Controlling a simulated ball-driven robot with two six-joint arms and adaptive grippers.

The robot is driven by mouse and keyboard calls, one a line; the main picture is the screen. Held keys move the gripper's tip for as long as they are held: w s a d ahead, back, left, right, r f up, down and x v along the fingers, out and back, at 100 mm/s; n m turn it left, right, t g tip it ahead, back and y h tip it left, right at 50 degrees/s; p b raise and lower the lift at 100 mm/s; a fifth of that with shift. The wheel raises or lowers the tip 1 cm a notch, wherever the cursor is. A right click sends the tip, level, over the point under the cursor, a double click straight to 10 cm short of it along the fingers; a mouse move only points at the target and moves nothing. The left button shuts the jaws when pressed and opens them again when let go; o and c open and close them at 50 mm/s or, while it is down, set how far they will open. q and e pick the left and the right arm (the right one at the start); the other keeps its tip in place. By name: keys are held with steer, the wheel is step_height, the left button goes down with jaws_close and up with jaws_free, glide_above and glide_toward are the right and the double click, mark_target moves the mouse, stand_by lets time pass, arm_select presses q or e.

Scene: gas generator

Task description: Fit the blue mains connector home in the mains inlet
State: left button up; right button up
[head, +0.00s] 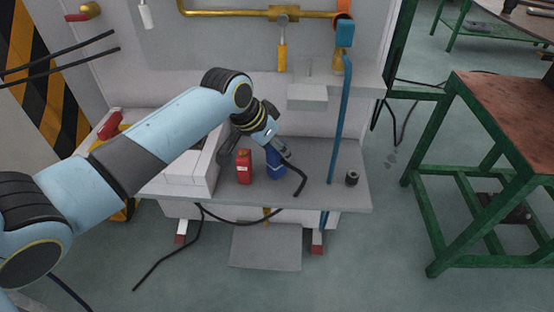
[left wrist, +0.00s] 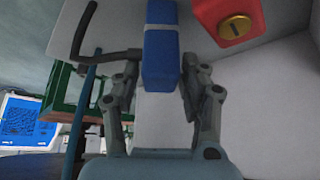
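The blue connector (head: 276,163) stands on the grey shelf beside a red block, with a short black cable to its right. My left gripper (head: 262,148) reaches down over it from above left. In the left wrist view the blue connector (left wrist: 160,58) lies between the two fingers of my left gripper (left wrist: 160,85). The fingers are apart on either side of it, and narrow gaps seem to show. I cannot make out the mains inlet for certain. My right gripper is in neither view.
The red block (head: 244,167) stands close left of the connector; its brass cap (left wrist: 236,27) shows in the wrist view. A white box (head: 190,172) is farther left. A blue hose (head: 340,120) and a black cylinder (head: 352,178) are at right. The grey shelf (head: 320,195) is bare in front.

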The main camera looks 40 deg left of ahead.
arm_select(q)
jaws_close()
